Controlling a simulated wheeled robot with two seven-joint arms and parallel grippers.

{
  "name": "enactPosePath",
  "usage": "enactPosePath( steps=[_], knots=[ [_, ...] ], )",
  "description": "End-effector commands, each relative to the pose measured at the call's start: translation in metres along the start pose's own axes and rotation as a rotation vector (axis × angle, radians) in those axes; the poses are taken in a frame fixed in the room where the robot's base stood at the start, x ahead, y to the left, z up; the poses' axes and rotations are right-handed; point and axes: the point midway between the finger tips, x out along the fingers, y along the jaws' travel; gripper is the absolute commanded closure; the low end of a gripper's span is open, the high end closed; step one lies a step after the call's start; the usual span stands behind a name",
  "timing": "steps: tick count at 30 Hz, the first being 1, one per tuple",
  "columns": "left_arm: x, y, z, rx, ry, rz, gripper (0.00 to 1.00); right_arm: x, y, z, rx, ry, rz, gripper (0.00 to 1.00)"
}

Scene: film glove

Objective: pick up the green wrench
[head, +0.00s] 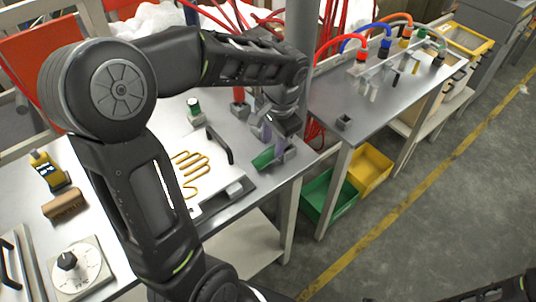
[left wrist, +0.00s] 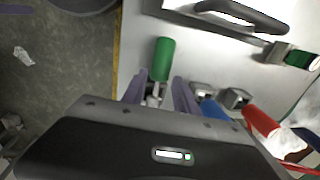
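The green wrench (head: 264,158) stands near the right corner of the left workbench, its green handle leaning out to the left in the head view. In the left wrist view its green handle (left wrist: 164,58) points away from my gripper and its metal part lies between the two fingers. My left gripper (head: 270,141) is over the wrench. In the left wrist view the fingers of my left gripper (left wrist: 160,93) are apart, one on each side of the metal part, with a gap on the right.
A blue-handled tool (left wrist: 211,110) and a red-handled tool (left wrist: 261,121) stand close to the right of my fingers in the wrist view. A black handle (head: 219,145) lies left of the wrench. A second table (head: 335,100) stands to the right, with green (head: 318,196) and yellow bins (head: 370,172) below.

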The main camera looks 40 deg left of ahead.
Motion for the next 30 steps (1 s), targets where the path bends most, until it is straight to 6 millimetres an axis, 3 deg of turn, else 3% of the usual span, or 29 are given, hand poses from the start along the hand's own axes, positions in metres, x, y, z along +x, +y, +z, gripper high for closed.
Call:
enactPosePath(
  steps=[12, 30],
  knots=[
    [0.049, 0.0, 0.001, 0.0, -0.002, 0.0, 0.65, -0.008, -0.003, 0.001, 0.002, -0.002, 0.002, 0.64],
    [0.049, 0.0, 0.001, -0.001, -0.001, -0.001, 0.65, -0.008, -0.002, 0.001, 0.002, -0.002, 0.002, 0.64]
  ],
)
